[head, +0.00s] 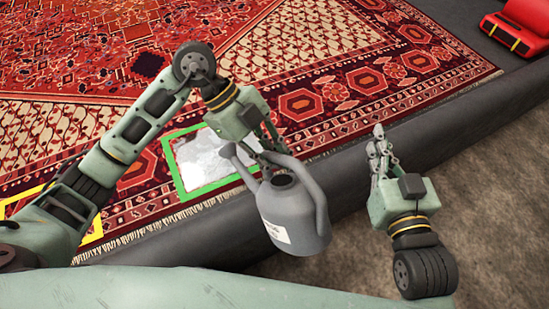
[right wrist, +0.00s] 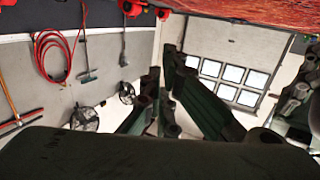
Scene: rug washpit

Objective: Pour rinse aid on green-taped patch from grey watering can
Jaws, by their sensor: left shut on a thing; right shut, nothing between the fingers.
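The grey watering can (head: 292,222) hangs in the middle of the head view, with a white label on its side. My left gripper (head: 270,150) is shut on it at its handle; the exact grip is partly hidden. The can looks close to upright, its spout pointing up and left, and the spout's end overlaps the green-taped patch in the picture. The green-taped patch (head: 205,160) lies on the rug, framed by green tape, with a white, glossy area inside. No stream from the spout shows. My right gripper (head: 378,142) is shut and empty, right of the can.
The patterned red rug (head: 320,100) fills the back. A dark padded edge (head: 440,115) runs along its front, with brown floor before it. Yellow tape (head: 92,228) marks another patch at left. A red object (head: 518,30) sits at top right. The right wrist view shows a wall with a red hose (right wrist: 62,55).

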